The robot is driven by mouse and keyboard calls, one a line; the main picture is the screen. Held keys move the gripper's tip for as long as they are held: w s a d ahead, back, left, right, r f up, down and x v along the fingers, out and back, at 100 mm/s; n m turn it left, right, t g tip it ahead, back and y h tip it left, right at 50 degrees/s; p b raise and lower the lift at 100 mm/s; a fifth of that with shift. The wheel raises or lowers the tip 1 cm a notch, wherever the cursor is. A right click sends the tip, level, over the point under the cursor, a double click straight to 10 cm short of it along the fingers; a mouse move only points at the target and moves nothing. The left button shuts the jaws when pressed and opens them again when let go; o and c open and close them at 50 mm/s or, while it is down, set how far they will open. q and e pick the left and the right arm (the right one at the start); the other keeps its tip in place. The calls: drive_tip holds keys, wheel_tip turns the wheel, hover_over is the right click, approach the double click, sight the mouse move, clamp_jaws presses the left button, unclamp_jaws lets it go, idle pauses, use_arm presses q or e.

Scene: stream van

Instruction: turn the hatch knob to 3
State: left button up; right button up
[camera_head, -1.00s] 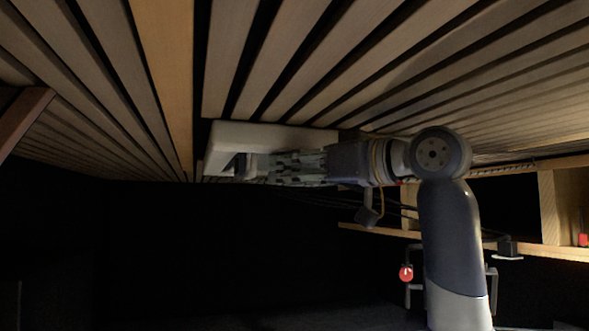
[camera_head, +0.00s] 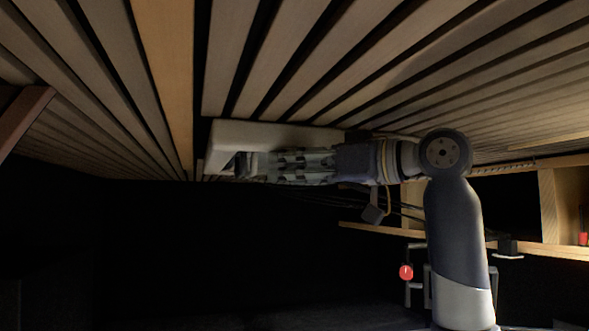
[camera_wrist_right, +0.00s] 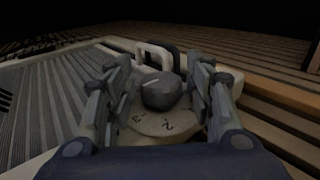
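The hatch knob (camera_wrist_right: 160,92) is dark grey and rounded with a pale mark on its upper left. It sits on a light round dial (camera_wrist_right: 150,124) in the right wrist view; the numerals 3 and 2 show on the near side. My right gripper (camera_wrist_right: 161,70) is open, one finger on each side of the knob, with small gaps visible. In the head view the right gripper (camera_head: 246,165) is up at the pale hatch frame (camera_head: 275,133) in the slatted ceiling; the knob is hidden there. My left gripper is not in view.
A pale looped handle (camera_wrist_right: 154,55) stands just beyond the knob. Ribbed panel (camera_wrist_right: 50,95) lies left of it. Wooden slats (camera_head: 400,60) surround the hatch. A wooden shelf (camera_head: 555,250) is at the lower right, with a red ball (camera_head: 406,272) nearby. The space below is dark.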

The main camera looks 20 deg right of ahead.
drive_tip(key=shift+s+d, duration=0.1)
drive_tip(key=shift+d, duration=0.05)
drive_tip(key=v, duration=1.1)
drive_tip(key=shift+s+d, duration=0.2)
drive_tip(key=shift+s, duration=0.05)
